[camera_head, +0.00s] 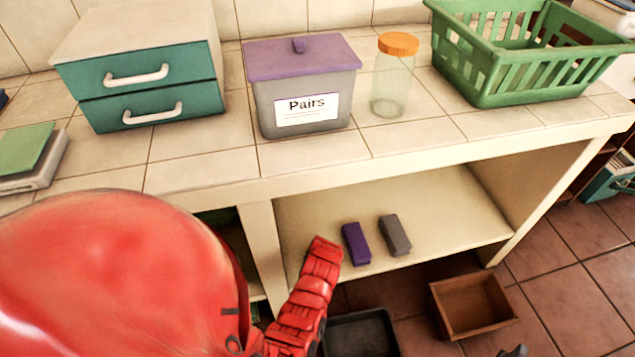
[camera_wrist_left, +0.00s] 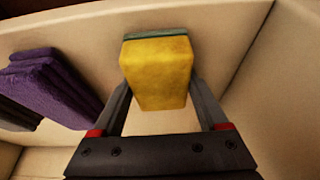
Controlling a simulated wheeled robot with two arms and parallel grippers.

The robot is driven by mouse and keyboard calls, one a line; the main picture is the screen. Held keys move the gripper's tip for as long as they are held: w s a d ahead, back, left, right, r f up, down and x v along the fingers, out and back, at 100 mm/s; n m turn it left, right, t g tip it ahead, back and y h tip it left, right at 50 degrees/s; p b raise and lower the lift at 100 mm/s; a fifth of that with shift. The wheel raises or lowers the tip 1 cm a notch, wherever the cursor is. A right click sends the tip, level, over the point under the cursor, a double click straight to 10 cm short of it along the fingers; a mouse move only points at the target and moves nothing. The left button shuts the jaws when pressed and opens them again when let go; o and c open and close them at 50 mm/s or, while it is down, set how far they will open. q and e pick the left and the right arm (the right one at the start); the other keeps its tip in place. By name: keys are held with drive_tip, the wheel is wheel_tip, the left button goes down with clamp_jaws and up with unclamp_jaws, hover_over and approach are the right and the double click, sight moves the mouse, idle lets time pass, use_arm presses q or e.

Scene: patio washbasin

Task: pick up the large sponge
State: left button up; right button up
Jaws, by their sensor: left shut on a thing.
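A yellow sponge with a green layer (camera_wrist_left: 157,72) is between the fingers of my left gripper (camera_wrist_left: 160,100) in the left wrist view. The gripper is shut on it from both sides. I cannot tell whether the sponge touches the shelf. In the head view my red left arm reaches to the lower shelf, and its gripper and the yellow sponge are hidden there. My right gripper is not clearly in view.
On the lower shelf (camera_head: 440,205) lie a purple block (camera_head: 356,244) and a grey block (camera_head: 395,235). Above, the tiled counter holds a teal drawer unit (camera_head: 150,88), a "Pairs" bin (camera_head: 300,90), a jar (camera_head: 392,85) and a green basket (camera_head: 530,75). A wooden box (camera_head: 472,304) is on the floor.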

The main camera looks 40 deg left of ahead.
use_arm(q)
drive_tip(key=shift+r, duration=0.65)
wheel_tip(320, 180, up, 2)
drive_tip(key=shift+r+p, duration=0.25)
drive_tip(key=shift+p, duration=0.2)
drive_tip(key=s+d+r+p, duration=0.1)
drive_tip(key=s+d, duration=0.9)
drive_tip(key=d, duration=0.2)
drive_tip(key=shift+s+r+p, duration=0.2)
drive_tip(key=shift+r+p, duration=0.1)
drive_tip(key=shift+d, duration=0.1)
